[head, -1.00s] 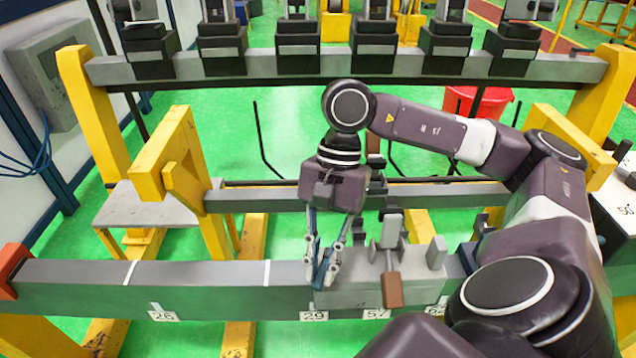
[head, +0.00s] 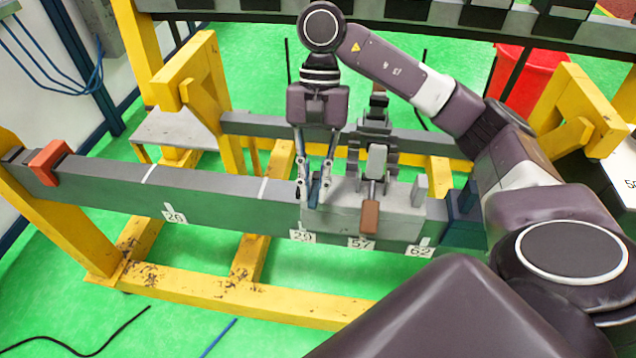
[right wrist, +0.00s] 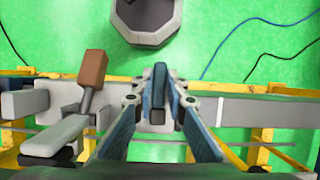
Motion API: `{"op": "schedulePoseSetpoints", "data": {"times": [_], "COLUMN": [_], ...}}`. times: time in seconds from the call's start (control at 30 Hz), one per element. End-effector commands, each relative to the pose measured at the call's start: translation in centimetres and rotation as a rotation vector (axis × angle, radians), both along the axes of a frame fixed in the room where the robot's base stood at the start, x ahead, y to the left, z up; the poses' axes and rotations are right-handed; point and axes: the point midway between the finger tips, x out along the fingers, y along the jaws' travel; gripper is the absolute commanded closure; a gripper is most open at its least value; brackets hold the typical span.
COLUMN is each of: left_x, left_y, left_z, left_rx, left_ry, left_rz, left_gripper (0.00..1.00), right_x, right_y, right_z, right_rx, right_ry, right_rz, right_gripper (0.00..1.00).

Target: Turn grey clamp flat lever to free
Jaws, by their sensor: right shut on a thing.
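The grey clamp (head: 345,215) is a pale grey block on the dark horizontal beam, above the labels 29, 57 and 62. In the right wrist view a narrow upright dark grey-blue piece, which looks like the flat lever (right wrist: 160,84), stands between the fingertips. My right gripper (head: 314,195) points down at the clamp's left end and is shut on this lever. Its blue finger pads (right wrist: 160,104) flank the lever in the right wrist view. The fingers largely hide the lever in the head view. My left gripper is not in view.
Beside my right gripper is a lever with a brown handle (head: 370,217), also in the right wrist view (right wrist: 93,68). An upright grey plate (head: 419,190) stands further right. The beam (head: 220,195) is clear to the left, up to a red-orange block (head: 49,161).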

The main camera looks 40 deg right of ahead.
Motion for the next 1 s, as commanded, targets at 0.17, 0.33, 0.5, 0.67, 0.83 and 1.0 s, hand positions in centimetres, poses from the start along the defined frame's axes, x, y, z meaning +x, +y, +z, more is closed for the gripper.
{"op": "schedulePoseSetpoints", "data": {"times": [0.17,0.33,0.5,0.67,0.83,1.0], "left_x": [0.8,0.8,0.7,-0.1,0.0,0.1], "left_y": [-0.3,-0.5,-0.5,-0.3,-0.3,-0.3], "left_z": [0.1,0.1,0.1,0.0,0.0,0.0], "left_rx": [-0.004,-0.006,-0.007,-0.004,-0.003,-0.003], "left_ry": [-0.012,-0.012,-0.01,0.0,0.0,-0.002], "left_rz": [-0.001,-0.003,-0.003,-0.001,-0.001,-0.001], "left_gripper": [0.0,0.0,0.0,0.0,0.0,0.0], "right_x": [0.0,0.0,0.0,0.0,0.3,1.0], "right_y": [0.0,0.0,0.0,0.0,-0.2,-0.8], "right_z": [0.2,0.2,0.1,0.1,0.9,3.0], "right_rx": [0.003,0.004,0.003,0.002,0.001,0.001], "right_ry": [-0.003,-0.004,-0.002,-0.002,-0.005,-0.006], "right_rz": [0.003,0.002,0.001,0.001,-0.001,-0.003], "right_gripper": [1.0,0.76,0.7,0.7,0.7,0.7]}}
